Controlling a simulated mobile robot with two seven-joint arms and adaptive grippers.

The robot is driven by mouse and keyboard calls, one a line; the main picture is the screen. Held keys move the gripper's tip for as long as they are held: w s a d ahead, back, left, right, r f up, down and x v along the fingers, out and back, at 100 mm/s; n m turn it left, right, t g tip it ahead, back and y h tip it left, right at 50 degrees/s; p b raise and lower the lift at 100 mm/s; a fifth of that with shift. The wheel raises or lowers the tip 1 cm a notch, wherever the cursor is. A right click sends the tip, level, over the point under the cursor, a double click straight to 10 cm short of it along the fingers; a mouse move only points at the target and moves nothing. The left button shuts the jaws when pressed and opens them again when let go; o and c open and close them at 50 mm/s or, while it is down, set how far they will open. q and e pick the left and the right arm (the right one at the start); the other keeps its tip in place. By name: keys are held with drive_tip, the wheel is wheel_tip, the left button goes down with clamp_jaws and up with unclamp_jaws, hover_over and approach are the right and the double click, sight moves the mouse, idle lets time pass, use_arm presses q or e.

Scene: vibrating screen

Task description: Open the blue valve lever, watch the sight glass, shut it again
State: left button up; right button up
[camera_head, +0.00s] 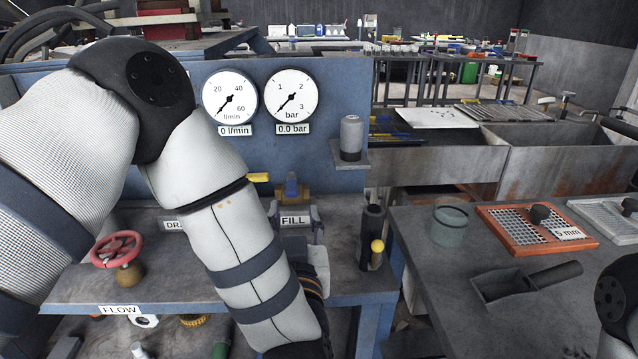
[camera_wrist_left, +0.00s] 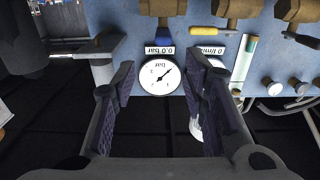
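The blue valve lever (camera_wrist_left: 163,31) shows in the left wrist view, hanging below a brass valve body (camera_wrist_left: 162,8). In the head view the brass valve (camera_head: 291,186) stands behind the FILL label (camera_head: 293,221), mostly behind my left gripper (camera_head: 295,213). The wrist view shows my left gripper (camera_wrist_left: 161,70) open, with nothing between its fingers. The lever lies beyond the fingertips, in line with the gap; I see no contact. A pale, green-tinted upright tube (camera_wrist_left: 243,62), likely the sight glass, is right of the fingers in the wrist view. My right gripper is out of view.
The flow gauge (camera_head: 230,95) reads about 0 l/min and the pressure gauge (camera_head: 291,95) about 0.0 bar. A yellow lever (camera_head: 258,177) is close to my left arm. A red handwheel (camera_head: 117,249) stands at left. A holder (camera_head: 371,235) with a yellow-knobbed item is at right.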

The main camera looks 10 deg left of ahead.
sight(291, 188)
use_arm(q)
drive_tip(key=x, duration=0.6)
drive_tip(key=b+x, duration=0.1)
drive_tip(key=x, duration=0.2)
drive_tip(key=shift+a+f, duration=0.25)
drive_tip(key=shift+a, duration=0.05)
drive_tip(key=shift+w+a+r, duration=0.1)
drive_tip(key=shift+w+r, duration=0.05)
drive_tip(key=shift+w, duration=0.35)
clamp_jaws()
